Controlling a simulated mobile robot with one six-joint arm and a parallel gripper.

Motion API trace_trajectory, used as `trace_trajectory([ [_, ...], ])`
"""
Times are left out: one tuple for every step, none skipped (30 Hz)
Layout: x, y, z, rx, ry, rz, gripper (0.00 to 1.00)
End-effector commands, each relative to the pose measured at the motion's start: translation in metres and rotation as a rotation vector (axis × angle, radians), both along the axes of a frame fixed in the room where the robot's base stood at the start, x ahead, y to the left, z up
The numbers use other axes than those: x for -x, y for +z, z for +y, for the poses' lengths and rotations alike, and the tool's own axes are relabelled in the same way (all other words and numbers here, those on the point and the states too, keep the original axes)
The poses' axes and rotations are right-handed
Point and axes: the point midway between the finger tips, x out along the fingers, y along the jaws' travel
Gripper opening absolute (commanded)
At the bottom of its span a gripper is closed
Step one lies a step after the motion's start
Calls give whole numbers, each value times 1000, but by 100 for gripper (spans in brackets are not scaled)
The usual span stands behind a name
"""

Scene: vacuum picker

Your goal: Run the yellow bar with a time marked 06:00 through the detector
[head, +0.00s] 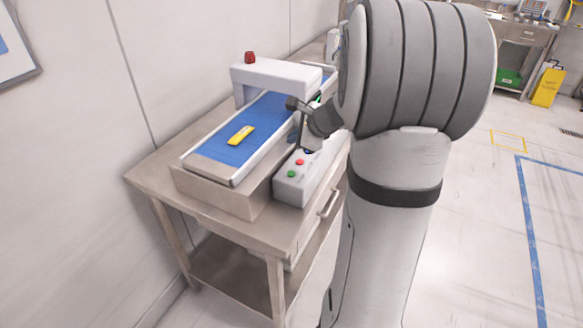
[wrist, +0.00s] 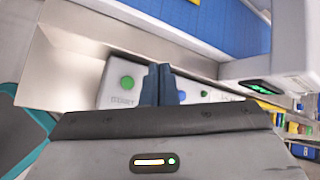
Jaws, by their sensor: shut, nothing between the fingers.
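The yellow bar (head: 241,135) lies on the blue conveyor belt (head: 220,149), on the near stretch before the detector. Its time marking is too small to read. The detector (head: 277,76) is a white arch over the belt with a red lamp on top. A grey control box (head: 284,188) beside the belt carries a green button (head: 291,174) and a red button (head: 299,162). My gripper (head: 303,148) is over this box. In the wrist view my gripper (wrist: 157,84) is shut and empty, to the right of the green START button (wrist: 127,82). The red button is hidden there.
The conveyor stands on a metal table (head: 151,175) against a white wall. In the wrist view a blue button (wrist: 183,96) and another green button (wrist: 205,93) show right of the fingers. The detector's housing (wrist: 285,45) rises close on the right. Open floor lies right of my arm.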

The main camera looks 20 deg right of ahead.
Motion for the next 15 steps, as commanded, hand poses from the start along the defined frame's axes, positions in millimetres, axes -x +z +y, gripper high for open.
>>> trace_trajectory([
  [0, 0, 1, 1, 2, 0, 0],
  [0, 0, 1, 1, 2, 0, 0],
  [0, 0, 1, 1, 3, 0, 0],
  [0, 0, 1, 1, 3, 0, 0],
  [0, 0, 1, 2, 4, -1, 0],
  [0, -1, 1, 2, 4, 0, 0],
  [0, -2, 1, 2, 4, 0, 0],
  [0, -3, 1, 2, 4, 0, 0],
  [0, -5, 1, 2, 5, 0, 0],
  [0, -7, 2, 2, 5, 0, 0],
  [0, -9, 2, 2, 5, 0, 0],
  [0, -13, 2, 2, 6, 1, 0],
  [0, -16, 2, 2, 6, 1, 0],
  [0, -19, 2, 2, 6, 1, 0],
  [0, -24, 2, 2, 6, 1, 0],
])
